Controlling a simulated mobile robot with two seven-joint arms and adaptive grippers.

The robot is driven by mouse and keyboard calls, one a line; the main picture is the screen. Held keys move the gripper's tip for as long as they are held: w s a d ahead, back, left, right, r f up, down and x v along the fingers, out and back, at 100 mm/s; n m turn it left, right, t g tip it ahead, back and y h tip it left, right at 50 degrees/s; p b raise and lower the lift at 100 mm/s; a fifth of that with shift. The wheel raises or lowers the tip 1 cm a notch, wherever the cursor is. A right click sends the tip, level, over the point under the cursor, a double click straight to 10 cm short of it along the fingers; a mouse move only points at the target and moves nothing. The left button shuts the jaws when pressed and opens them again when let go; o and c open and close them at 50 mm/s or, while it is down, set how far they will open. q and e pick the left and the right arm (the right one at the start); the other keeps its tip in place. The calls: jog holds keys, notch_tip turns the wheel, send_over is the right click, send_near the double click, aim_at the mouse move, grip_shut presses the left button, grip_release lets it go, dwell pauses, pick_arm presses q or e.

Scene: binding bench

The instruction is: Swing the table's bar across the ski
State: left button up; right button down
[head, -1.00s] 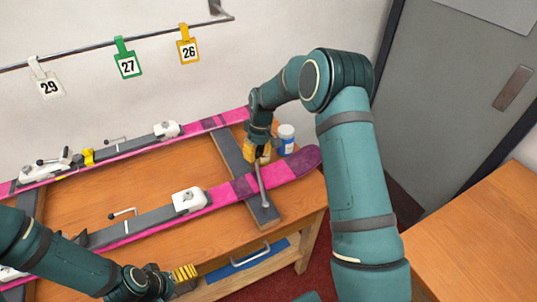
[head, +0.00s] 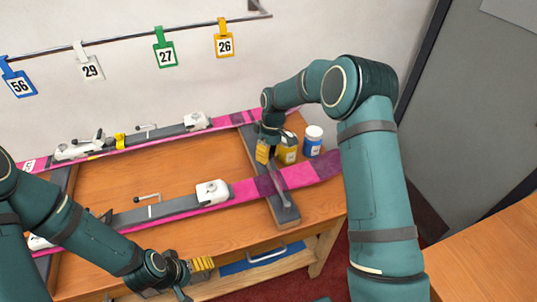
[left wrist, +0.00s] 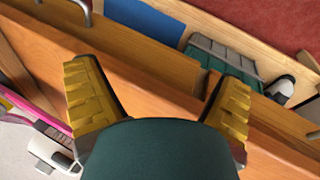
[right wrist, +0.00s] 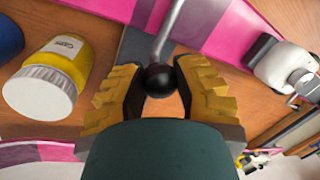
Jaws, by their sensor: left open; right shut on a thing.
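The bar (head: 280,190) is a thin grey metal rod with a black knob (right wrist: 158,78). It stands at the right end of the near pink ski (head: 312,172), by the grey crosspiece (head: 288,214). In the right wrist view the rod (right wrist: 171,30) runs from the knob past the pink ski (right wrist: 228,30). My right gripper (head: 268,156) is shut on the knob, on the far side of that ski. The bar's exact tilt is hard to tell. My left gripper (head: 203,272) is open and empty at the table's front edge; its fingers (left wrist: 158,78) show apart in the left wrist view.
A yellow jar (head: 288,152) and a blue jar (head: 313,142) stand close to the right gripper. A second pink ski (head: 162,138) lies at the back of the wooden table (head: 120,185). White bindings (head: 211,192) sit on the skis. Number tags hang on a wall rail.

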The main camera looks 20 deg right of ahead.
jog(key=c, duration=0.6)
grip_release()
jog(key=shift+a, duration=0.15)
jog(key=shift+r, duration=0.35)
jog(key=r, duration=0.3)
jog(key=d+r, duration=0.1)
jog(key=r, duration=0.3)
jog(key=w+d+r, duration=0.1)
jog(key=r, duration=0.3)
jog(key=shift+w, duration=0.1)
jog(key=shift+a, duration=0.1)
